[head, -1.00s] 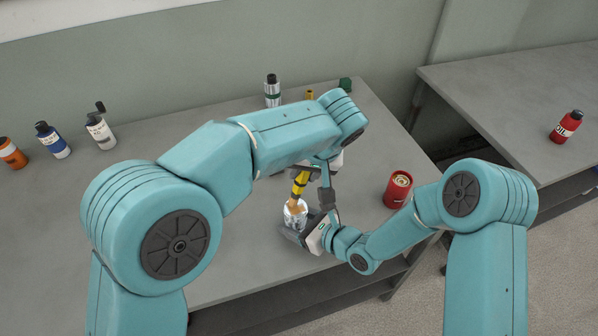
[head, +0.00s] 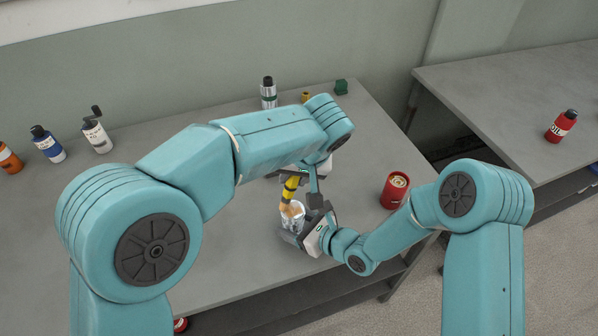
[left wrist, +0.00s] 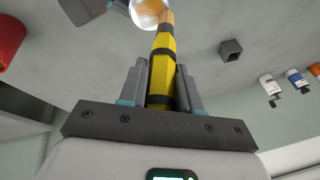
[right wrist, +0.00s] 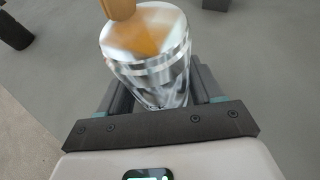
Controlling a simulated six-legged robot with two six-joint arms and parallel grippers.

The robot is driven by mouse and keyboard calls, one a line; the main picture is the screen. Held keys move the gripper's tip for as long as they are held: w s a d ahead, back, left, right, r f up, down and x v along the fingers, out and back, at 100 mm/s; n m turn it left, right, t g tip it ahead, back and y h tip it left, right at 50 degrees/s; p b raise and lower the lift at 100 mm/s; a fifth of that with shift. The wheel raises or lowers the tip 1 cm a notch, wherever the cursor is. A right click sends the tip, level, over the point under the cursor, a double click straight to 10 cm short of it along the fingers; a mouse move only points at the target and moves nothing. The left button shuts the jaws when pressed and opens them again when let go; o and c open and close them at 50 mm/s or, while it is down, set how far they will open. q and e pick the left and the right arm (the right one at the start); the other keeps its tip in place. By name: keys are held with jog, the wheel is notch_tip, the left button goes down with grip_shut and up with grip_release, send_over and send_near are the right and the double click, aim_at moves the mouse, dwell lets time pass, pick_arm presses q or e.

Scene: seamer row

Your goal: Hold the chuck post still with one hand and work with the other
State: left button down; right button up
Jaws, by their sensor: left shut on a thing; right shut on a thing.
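The chuck post (head: 293,217) is a shiny metal cylinder near the front of the grey bench. My right gripper (head: 305,229) is shut around its side; the right wrist view shows the post (right wrist: 150,75) between the fingers. My left gripper (head: 301,178) is shut on a yellow-and-black handled tool (left wrist: 162,65) with an orange-tan tip. In the right wrist view the tip (right wrist: 118,8) is at the post's top rim, and an orange patch shows on the top face. I cannot tell whether the tip touches. The left forearm hides part of the bench.
A red can (head: 395,190) stands right of the post. A silver bottle (head: 268,93) and a green block (head: 341,87) are at the back. Several bottles, one white (head: 96,135), stand at the left. A red oil bottle (head: 562,126) is on the other bench, across a gap.

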pick_arm(q)
jog(key=shift+f, duration=0.2)
jog(key=shift+s, duration=0.1)
jog(key=shift+d+r, duration=0.15)
jog(key=shift+d, duration=0.75)
dwell(1.7)
jog(key=shift+r, duration=3.6)
